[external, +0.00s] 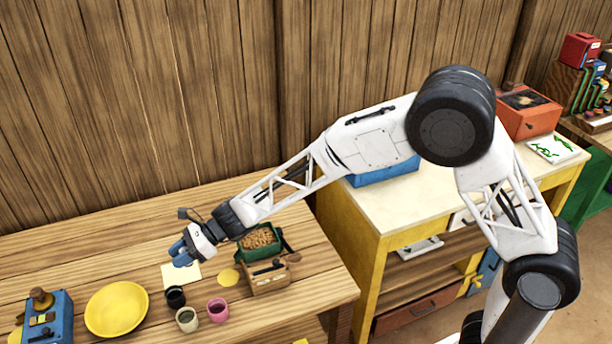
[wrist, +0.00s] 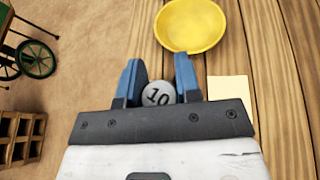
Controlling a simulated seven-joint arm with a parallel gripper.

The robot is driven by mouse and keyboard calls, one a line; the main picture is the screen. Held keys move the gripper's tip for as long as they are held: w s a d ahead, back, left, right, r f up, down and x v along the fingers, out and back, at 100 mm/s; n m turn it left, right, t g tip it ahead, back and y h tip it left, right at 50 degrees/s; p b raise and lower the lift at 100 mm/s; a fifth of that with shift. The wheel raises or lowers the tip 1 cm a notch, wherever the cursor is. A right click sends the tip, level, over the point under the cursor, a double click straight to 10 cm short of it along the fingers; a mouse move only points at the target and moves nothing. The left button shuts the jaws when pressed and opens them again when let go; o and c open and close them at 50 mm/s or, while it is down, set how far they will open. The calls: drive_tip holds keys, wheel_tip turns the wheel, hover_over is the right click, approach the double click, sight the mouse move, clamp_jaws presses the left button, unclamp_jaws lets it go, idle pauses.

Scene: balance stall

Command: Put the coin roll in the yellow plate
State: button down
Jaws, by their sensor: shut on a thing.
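The yellow plate (external: 116,309) lies on the wooden table at the front left. In the wrist view the plate (wrist: 190,24) is at the top, beyond my fingertips. My gripper (external: 183,254) is above the table, behind and to the right of the plate. In the wrist view my blue-fingered gripper (wrist: 155,75) is shut on the coin roll (wrist: 157,95), whose round grey end marked "10" shows between the fingers. The rest of the roll is hidden. I cannot make out the coin roll in the external view.
A pale yellow note (external: 181,276) lies below my gripper. A black cup (external: 175,297), a grey-green cup (external: 187,319) and a pink cup (external: 217,310) stand right of the plate. A green container (external: 259,241) is further right. A blue device (external: 48,318) stands left of the plate.

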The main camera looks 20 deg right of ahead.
drive_tip(key=s+a+f+n+g, duration=0.2)
drive_tip(key=s+a, duration=0.3)
drive_tip(key=a, duration=0.6)
drive_tip(key=shift+h, duration=0.3)
wheel_tip(320, 180, down, 11)
drive_tip(key=shift+s+r, duration=0.1)
drive_tip(key=shift+r, duration=0.1)
hover_over(115, 317)
drive_tip(key=shift+f, duration=0.75)
drive_tip(key=shift+f, duration=1.75)
drive_tip(key=shift+f, duration=0.1)
